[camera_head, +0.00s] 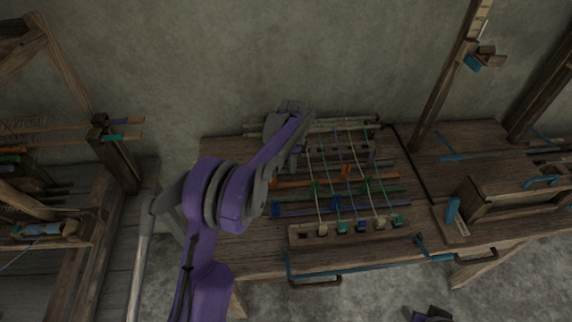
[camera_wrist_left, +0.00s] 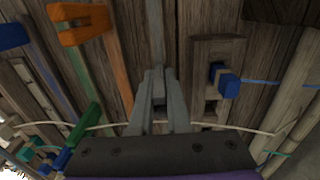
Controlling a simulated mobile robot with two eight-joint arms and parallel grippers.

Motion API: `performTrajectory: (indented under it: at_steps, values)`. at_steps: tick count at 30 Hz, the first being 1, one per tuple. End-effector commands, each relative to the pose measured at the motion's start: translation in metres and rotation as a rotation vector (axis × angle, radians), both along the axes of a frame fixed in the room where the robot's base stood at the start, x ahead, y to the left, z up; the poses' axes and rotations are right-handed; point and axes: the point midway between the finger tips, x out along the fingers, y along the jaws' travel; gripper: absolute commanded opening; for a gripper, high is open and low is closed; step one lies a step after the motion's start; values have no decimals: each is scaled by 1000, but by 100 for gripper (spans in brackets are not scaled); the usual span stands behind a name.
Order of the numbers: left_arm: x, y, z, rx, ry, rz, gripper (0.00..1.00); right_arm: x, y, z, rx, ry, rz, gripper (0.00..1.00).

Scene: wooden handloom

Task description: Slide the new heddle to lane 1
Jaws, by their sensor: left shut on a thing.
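My left gripper (camera_head: 296,158) is over the left side of the loom table, largely covered by my own arm in the head view. In the left wrist view its grey fingers (camera_wrist_left: 158,100) are closed together at the end of a grey heddle bar (camera_wrist_left: 155,35), which runs away from them. The bar's grey far end (camera_head: 372,153) shows in the head view. An orange heddle (camera_head: 348,175) lies beside it, then a green heddle (camera_head: 365,191) and a blue heddle (camera_head: 335,207), nearer the front. The lane numbers are not readable.
Several pale cords (camera_head: 315,185) cross the heddles to a slotted front board (camera_head: 300,236) with coloured pegs. Light rods (camera_head: 350,124) lie behind. A blue peg (camera_wrist_left: 228,86) sits in a wooden block in the wrist view. A wooden box (camera_head: 510,190) stands at right.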

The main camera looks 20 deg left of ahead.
Motion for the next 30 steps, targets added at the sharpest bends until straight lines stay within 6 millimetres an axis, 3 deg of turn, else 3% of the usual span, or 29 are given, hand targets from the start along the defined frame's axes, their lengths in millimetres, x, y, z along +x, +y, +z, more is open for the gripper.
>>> performTrajectory:
  at_steps: [4, 5, 9, 20, 30]
  values:
    - [0, 1, 1, 1, -1, 1, 0, 0, 0, 0, 0, 0, 0, 50]
    - [0, 1, 1, 1, -1, 1, 20, 0, 0, 0, 0, 0, 0, 50]
    - [0, 1, 0, 1, -1, 1, 45, 0, 0, 0, 0, 0, 0, 50]
    - [0, 1, 5, 0, 0, 1, 45, 0, 0, 0, 0, 0, 0, 50]
    - [0, 1, 66, 1, -1, 1, 45, 1, 0, 3, 0, -1, 0, 50]
